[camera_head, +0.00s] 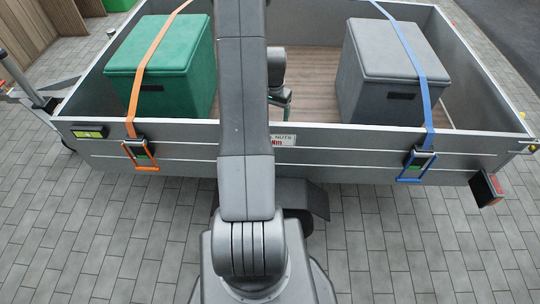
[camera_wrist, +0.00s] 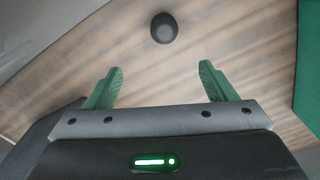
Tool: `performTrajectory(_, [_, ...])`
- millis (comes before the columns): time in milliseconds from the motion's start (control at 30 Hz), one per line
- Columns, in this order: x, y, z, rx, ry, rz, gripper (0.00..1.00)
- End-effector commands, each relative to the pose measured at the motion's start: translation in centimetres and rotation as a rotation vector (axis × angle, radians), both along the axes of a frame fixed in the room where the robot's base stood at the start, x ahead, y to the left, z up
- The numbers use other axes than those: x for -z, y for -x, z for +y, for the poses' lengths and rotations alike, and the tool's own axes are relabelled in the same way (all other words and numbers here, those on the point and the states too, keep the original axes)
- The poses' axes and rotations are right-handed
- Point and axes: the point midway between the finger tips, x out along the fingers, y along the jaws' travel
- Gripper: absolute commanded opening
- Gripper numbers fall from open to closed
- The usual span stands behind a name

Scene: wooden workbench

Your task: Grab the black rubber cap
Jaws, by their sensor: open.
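The black rubber cap (camera_wrist: 164,28) is a small round dark piece on the wooden floor, near the top middle of the wrist view. My gripper (camera_wrist: 162,70) is open, with its two green fingers spread apart and nothing between them. The cap lies beyond the fingertips in that picture, roughly in line with the gap between them. In the head view my gripper (camera_head: 281,97) shows partly behind my arm, inside the trailer. I cannot make out the cap there.
The grey trailer (camera_head: 330,147) has raised walls around a wooden floor. A green box (camera_head: 160,65) under an orange strap (camera_head: 153,50) stands at left, and a grey box (camera_head: 385,70) under a blue strap (camera_head: 408,45) at right. Bare floor lies between them.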

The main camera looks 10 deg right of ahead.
Motion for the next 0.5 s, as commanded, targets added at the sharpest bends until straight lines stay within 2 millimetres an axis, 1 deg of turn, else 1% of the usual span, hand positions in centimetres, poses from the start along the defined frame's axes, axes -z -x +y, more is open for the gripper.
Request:
performTrajectory(33, [2.5,0.0,0.0,0.000,0.000,0.000,0.77])
performTrajectory(100, [3.8,0.0,0.0,0.000,0.000,0.000,0.77])
performTrajectory(200, [5.1,0.0,0.0,0.000,0.001,-0.001,0.77])
performTrajectory(367, [6.4,0.0,0.0,0.000,0.000,0.001,0.77])
performTrajectory(467, [7.9,0.1,0.0,0.000,0.000,0.004,0.77])
performTrajectory(500, [8.7,0.1,0.0,0.000,0.000,0.004,0.77])
